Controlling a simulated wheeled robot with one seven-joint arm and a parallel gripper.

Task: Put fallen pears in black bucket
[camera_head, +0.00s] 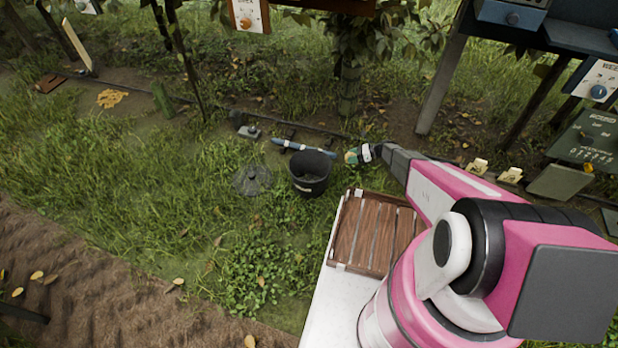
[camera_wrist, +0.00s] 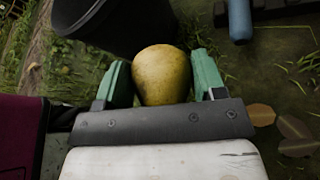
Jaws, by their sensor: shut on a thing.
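My gripper (camera_head: 353,157) is shut on a yellow-brown pear (camera_wrist: 161,76), which sits between its two green fingers in the wrist view. The black bucket (camera_head: 312,186) stands upright on the grass, just left of my gripper in the head view. In the wrist view the bucket (camera_wrist: 120,30) is behind and to the left of the pear, and the pear is outside it. The bucket's inside is dark, and I cannot tell what lies in it. No other fallen pear can be made out clearly.
A wooden slatted crate (camera_head: 376,232) is in front of the bucket, on my white base. A dark round lid-like thing (camera_head: 252,180) lies left of the bucket. A blue bar-shaped tool (camera_head: 303,147) lies behind it. Wooden posts and panels stand at the right. Grass at the left is open.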

